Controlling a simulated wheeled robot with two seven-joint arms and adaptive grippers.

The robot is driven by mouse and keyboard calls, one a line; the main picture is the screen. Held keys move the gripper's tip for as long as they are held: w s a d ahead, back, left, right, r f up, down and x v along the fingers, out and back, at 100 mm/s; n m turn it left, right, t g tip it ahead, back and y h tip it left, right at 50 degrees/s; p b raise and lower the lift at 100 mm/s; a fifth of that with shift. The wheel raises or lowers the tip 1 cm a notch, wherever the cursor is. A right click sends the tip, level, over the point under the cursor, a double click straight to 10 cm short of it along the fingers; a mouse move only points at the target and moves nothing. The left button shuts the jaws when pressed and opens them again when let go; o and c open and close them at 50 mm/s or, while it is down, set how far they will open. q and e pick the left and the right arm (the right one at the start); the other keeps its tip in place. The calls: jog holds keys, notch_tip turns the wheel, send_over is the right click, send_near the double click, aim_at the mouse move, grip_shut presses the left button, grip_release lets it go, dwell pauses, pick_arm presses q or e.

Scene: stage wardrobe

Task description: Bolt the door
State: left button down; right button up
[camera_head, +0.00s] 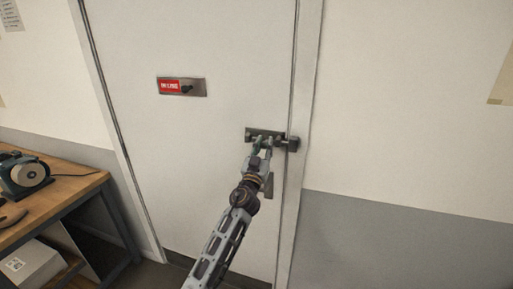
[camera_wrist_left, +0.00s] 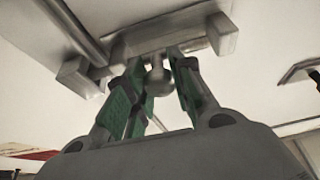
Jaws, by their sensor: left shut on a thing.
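The white door (camera_head: 200,45) stands shut in its frame. A metal bolt (camera_head: 252,133) is fixed near its right edge, and its keeper (camera_head: 292,144) is on the frame side. My left gripper (camera_head: 262,143) reaches up to the bolt and is shut on its knob. In the left wrist view, the round knob (camera_wrist_left: 158,82) sits between the fingers, below the bolt plate (camera_wrist_left: 165,30), with the keeper (camera_wrist_left: 82,77) at the left. The fingers partly hide the bar, so I cannot tell whether its end is inside the keeper. My right gripper is not in view.
A sliding sign plate with a red label (camera_head: 170,86) is on the door, left of the bolt. A wooden bench (camera_head: 65,190) with a grinder (camera_head: 25,174) stands at the left, with a white box (camera_head: 30,265) below.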

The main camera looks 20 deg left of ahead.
pick_arm(q)
jog(key=shift+d, duration=0.35)
jog(key=c, duration=1.7)
grip_release()
jog(key=o, duration=0.5)
jog(key=shift+d, duration=0.2)
jog(key=shift+s+a, duration=0.1)
jog(key=shift+a, duration=0.1)
jog(key=shift+s+f, duration=0.1)
jog(key=shift+v, duration=3.55)
